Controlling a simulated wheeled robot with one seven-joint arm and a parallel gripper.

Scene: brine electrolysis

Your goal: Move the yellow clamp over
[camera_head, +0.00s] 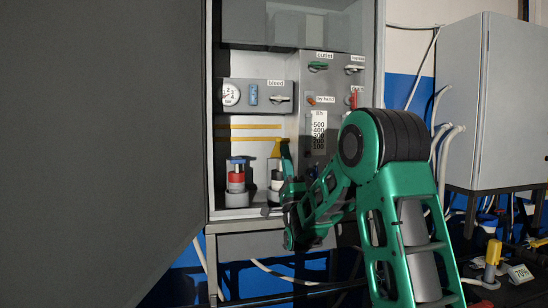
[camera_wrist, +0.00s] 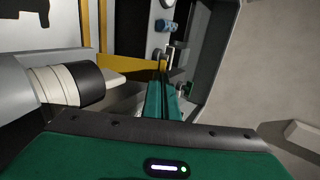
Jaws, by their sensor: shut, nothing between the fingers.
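A yellow clamp-like piece (camera_head: 277,148) sits on top of a dark and white post in the open cabinet. In the wrist view, a yellow bar (camera_wrist: 120,66) lies close to the fingertips and next to a black-ended, cream-ringed cylinder (camera_wrist: 85,82); it seems to be the same piece. My gripper (camera_head: 287,150) is just right of the yellow piece. In the wrist view its green fingers (camera_wrist: 163,75) are together with nothing between them. Whether a fingertip touches the yellow piece, I cannot tell. My forearm hides part of the cabinet's lower right.
A blue and red post (camera_head: 236,180) stands left of the yellow piece. The "bleed" panel (camera_head: 262,97) with a gauge is above, and a labelled valve panel (camera_head: 330,75) is to the right. A large grey door (camera_head: 100,140) fills the left. Another yellow-topped item (camera_head: 492,252) stands lower right.

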